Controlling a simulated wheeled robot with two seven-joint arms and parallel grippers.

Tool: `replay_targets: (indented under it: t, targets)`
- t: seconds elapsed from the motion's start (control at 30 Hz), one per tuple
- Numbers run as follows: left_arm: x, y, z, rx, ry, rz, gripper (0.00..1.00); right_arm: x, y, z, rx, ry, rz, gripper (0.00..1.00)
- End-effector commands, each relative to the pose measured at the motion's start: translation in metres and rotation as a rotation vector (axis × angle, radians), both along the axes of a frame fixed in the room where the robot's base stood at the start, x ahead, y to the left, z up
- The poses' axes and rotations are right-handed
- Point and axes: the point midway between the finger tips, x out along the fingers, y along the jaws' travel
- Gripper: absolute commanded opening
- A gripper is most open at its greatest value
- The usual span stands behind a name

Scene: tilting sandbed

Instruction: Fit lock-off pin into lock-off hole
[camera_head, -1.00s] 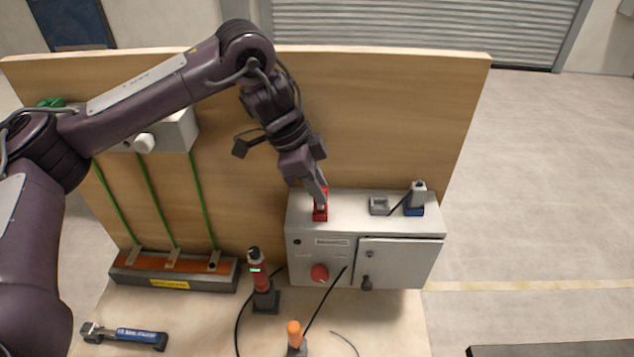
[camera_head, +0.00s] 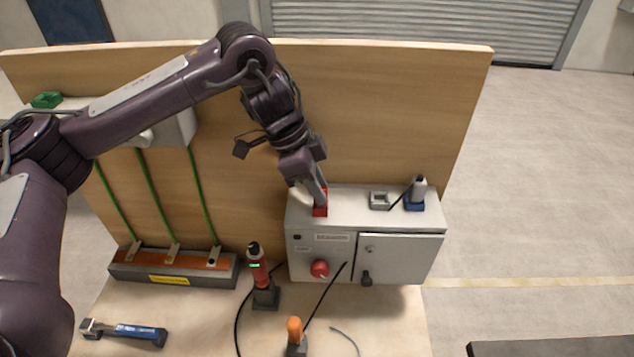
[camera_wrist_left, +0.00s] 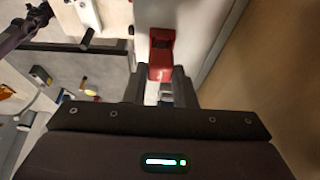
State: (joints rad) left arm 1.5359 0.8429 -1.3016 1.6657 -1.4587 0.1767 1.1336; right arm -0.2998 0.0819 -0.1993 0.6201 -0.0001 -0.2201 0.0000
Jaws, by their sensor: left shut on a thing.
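My left gripper (camera_head: 321,200) reaches down from the upper left to the top of a grey cabinet (camera_head: 402,260). Its fingers are shut on a small red piece, which I take to be the lock-off pin, at a red block (camera_head: 320,211) on the cabinet top. The left wrist view shows the red block (camera_wrist_left: 161,50) just past the fingertips; the gripped part is mostly hidden between the fingers. A round red switch knob (camera_head: 320,268) is on the cabinet front. I cannot make out the lock-off hole. My right gripper is not in view.
A grey holder (camera_head: 379,200) and a blue holder (camera_head: 415,204) with a grey-topped tool are right on the cabinet top. A red and black tester (camera_head: 260,279), an orange-handled tool (camera_head: 295,334) and a blue tool (camera_head: 125,331) are on the bench. A wooden panel (camera_head: 400,110) rises behind.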

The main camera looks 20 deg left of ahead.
Motion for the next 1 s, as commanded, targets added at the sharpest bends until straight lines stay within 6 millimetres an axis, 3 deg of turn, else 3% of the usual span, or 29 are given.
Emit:
replay_targets:
  t: [0.77,0.8,1.0]
  targets:
    - [0.000,0.000,-0.014,0.001,0.002,-0.001,0.00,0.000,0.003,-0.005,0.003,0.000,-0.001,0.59]
    - [-0.001,0.000,-0.014,0.002,0.003,-0.001,0.28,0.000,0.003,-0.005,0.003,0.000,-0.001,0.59]
    - [0.000,0.000,-0.013,0.001,0.001,0.000,0.49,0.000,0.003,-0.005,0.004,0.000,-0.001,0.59]
